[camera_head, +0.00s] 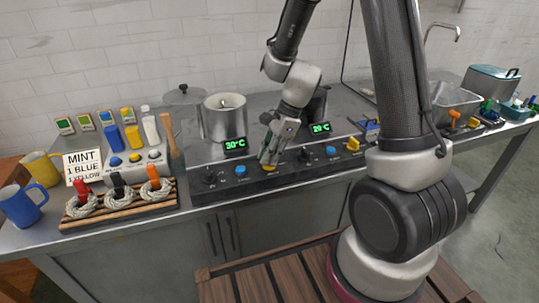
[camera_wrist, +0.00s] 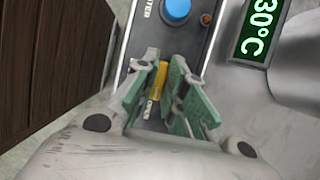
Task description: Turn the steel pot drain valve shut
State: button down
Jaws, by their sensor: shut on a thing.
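The steel pot (camera_head: 223,120) stands on the counter unit at the left, behind a green display reading 30°C (camera_head: 235,145). Its yellow drain valve handle (camera_head: 270,169) is on the front control panel, right of a blue knob (camera_head: 240,171). My gripper (camera_head: 268,157) is down at this handle, its green fingers partly covering it. In the wrist view, my gripper (camera_wrist: 163,70) is shut on the yellow handle (camera_wrist: 158,80), with one finger on each side. The handle lies roughly along the picture's vertical there. The blue knob (camera_wrist: 176,10) shows above it.
A second display (camera_head: 320,128) and another row of knobs, with a blue knob (camera_head: 331,151) and yellow handle (camera_head: 352,144), lie to the right. At left are a wooden rack (camera_head: 120,208) with wool skeins, a sign (camera_head: 82,168) and mugs. A sink (camera_head: 455,98) is at right.

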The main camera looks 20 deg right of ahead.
dwell(0.3)
jog(key=n+g, duration=0.2)
jog(key=n, duration=0.2)
jog(key=shift+f+n, duration=0.1)
jog(key=shift+n, duration=0.3)
jog(key=n, duration=0.2)
jog(key=n+g+h, duration=0.1)
jog(key=n, duration=0.1)
jog(key=shift+s+a+n+h, duration=0.1)
jog(key=shift+n+h, duration=0.2)
jog(key=n+g+h, duration=0.1)
jog(key=n, duration=0.3)
jog(key=shift+n+g+h, duration=0.3)
jog(key=shift+n+h, duration=0.7)
jog(key=shift+n, duration=1.2)
jog(key=shift+s, duration=0.1)
jog(key=c, duration=1.5)
grip_release()
jog(key=shift+w, duration=0.2)
